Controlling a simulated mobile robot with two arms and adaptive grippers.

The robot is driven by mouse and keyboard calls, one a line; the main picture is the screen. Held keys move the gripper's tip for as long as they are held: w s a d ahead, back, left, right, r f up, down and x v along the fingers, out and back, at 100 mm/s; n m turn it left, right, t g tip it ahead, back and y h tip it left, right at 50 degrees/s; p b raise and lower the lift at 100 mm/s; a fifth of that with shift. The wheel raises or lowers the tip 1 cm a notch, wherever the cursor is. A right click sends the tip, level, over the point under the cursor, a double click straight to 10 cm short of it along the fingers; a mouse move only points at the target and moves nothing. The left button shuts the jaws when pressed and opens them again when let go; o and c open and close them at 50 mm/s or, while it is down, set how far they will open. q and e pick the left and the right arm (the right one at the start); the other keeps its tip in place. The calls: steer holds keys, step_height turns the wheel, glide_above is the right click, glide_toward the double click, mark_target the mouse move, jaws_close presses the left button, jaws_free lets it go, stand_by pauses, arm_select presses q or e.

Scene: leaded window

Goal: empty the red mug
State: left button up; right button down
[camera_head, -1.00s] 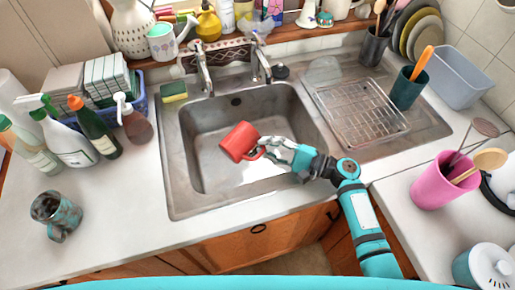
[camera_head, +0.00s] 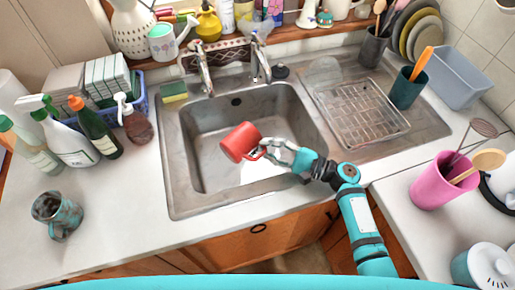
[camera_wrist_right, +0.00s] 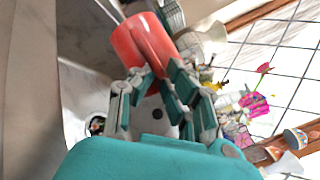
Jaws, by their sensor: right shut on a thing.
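The red mug (camera_head: 239,141) is tilted over the sink basin (camera_head: 215,175), its mouth toward the lower left in the head view. My right gripper (camera_head: 266,150) is shut on the mug at its handle side. In the right wrist view the mug (camera_wrist_right: 145,42) shows beyond the fingers of my right gripper (camera_wrist_right: 160,85). A pale patch lies on the basin floor below the mug. I cannot tell whether anything is left inside the mug. My left gripper is not in view.
The faucet (camera_head: 204,75) stands behind the basin. A wire rack (camera_head: 360,112) is on the drainboard at right, a sponge (camera_head: 174,92) at the left rim. Bottles (camera_head: 95,128) and a patterned mug (camera_head: 57,214) stand on the left counter, a pink holder (camera_head: 435,182) on the right.

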steer(key=shift+d+r+m+t+y, duration=0.1)
steer(key=shift+d+m+t+y, duration=0.15)
steer(key=shift+m, duration=0.55)
stand_by(0.9)
steer(key=shift+s, duration=0.1)
